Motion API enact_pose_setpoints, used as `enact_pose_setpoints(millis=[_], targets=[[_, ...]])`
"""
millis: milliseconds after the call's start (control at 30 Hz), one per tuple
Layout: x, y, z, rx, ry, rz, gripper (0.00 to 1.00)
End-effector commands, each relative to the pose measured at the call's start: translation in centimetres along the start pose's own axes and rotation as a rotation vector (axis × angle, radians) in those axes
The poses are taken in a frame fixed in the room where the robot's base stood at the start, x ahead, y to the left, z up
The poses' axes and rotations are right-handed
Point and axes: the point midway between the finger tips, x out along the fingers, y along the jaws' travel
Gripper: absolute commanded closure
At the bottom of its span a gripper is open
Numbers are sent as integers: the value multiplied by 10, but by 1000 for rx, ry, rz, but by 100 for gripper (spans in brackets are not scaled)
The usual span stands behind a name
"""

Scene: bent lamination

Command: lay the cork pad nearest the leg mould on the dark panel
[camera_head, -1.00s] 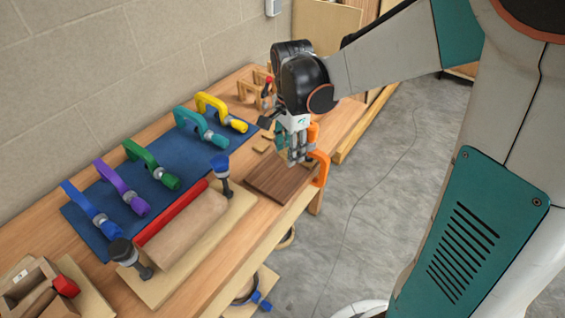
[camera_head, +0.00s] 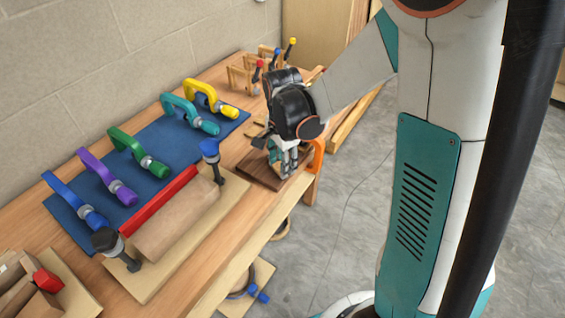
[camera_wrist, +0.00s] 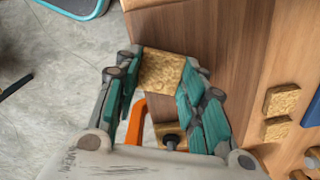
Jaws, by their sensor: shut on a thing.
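My gripper (camera_wrist: 160,85) is shut on a square cork pad (camera_wrist: 160,71) in the wrist view. The pad overlaps the edge area of the dark panel (camera_wrist: 217,35); I cannot tell whether it touches the panel. In the head view my gripper (camera_head: 284,170) points down over the dark panel (camera_head: 256,170), and the pad is not clear there. Two more cork pads (camera_wrist: 282,100) (camera_wrist: 276,129) lie on the bench beside the panel. A long rounded tan form (camera_head: 178,222) on a board may be the leg mould; I cannot tell for sure.
An orange clamp (camera_head: 318,156) stands at the panel's right edge, and it also shows in the wrist view (camera_wrist: 135,122). Several coloured clamps lie on a blue mat (camera_head: 165,135). A blue-topped clamp (camera_head: 211,158) stands left of the panel. Open floor (camera_head: 345,215) lies right of the bench.

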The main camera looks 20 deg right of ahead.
Motion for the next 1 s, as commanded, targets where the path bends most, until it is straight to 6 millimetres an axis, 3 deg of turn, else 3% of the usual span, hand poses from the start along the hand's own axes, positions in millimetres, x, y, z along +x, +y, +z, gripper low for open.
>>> enact_pose_setpoints(millis=[200,233,300,733,1000], targets=[[4,0,0,0,0,0,70],[3,0,0,0,0,0,58],[2,0,0,0,0,0,42],[-2,0,0,0,0,0,42],[-50,0,0,0,0,0,42]])
